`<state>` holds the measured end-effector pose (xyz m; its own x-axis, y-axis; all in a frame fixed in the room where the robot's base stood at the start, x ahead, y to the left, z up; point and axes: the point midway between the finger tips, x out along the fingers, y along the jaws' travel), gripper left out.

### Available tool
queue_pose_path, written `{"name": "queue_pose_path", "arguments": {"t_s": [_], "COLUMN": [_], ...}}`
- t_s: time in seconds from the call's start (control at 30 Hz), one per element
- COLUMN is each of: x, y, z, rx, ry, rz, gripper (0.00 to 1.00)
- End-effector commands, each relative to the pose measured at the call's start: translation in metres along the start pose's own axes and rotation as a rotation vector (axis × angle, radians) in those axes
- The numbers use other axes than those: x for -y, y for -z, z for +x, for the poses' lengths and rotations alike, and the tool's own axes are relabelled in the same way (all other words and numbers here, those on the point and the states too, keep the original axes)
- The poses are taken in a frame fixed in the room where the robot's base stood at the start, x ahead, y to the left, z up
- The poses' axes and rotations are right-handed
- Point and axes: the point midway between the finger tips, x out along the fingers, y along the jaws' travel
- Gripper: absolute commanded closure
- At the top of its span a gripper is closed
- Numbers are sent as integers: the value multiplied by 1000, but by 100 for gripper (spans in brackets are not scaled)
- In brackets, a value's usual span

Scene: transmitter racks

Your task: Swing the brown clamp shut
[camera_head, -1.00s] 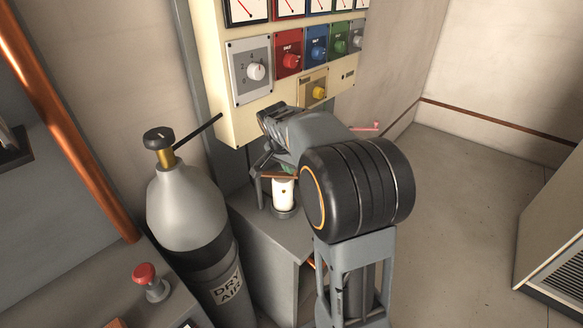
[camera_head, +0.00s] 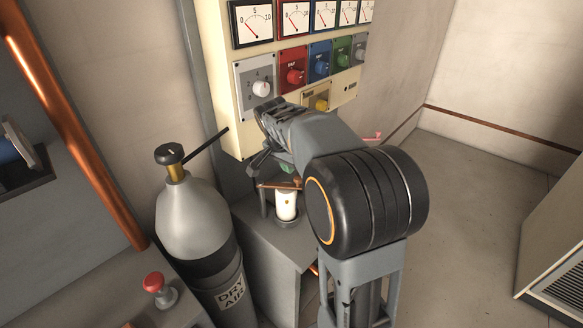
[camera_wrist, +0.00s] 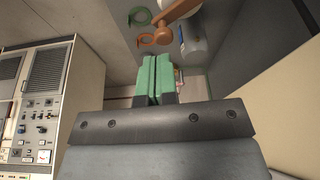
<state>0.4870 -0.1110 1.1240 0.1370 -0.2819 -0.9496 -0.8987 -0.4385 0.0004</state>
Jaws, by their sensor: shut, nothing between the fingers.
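The brown clamp (camera_head: 277,186) shows in the head view as a thin brown bar over the top of a white cylinder (camera_head: 286,206), on the grey stand below the cream panel. In the wrist view a brown arm with a rounded end (camera_wrist: 165,34) shows beyond the fingertips and looks like the same clamp. My gripper (camera_wrist: 158,79) has green finger pads pressed together, with nothing between them. In the head view my gripper (camera_head: 286,168) is just above the brown bar, partly hidden by my wrist. I cannot tell whether it touches the clamp.
The cream panel (camera_head: 235,125) with dials and knobs rises behind my gripper. A grey gas bottle (camera_head: 192,220) with a black lever (camera_head: 207,146) stands to the left. A red button (camera_head: 154,283) is at the lower left. Open floor (camera_head: 470,190) lies to the right.

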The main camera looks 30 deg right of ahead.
Motion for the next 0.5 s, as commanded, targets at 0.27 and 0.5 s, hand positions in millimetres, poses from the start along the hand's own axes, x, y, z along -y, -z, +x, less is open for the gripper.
{"name": "queue_pose_path", "arguments": {"t_s": [0.27,0.5], "x": [0,0], "y": [2,2], "z": [-32,-35], "rx": [-1,0], "ry": [0,-1], "rz": [2,2], "gripper": [100,100]}}
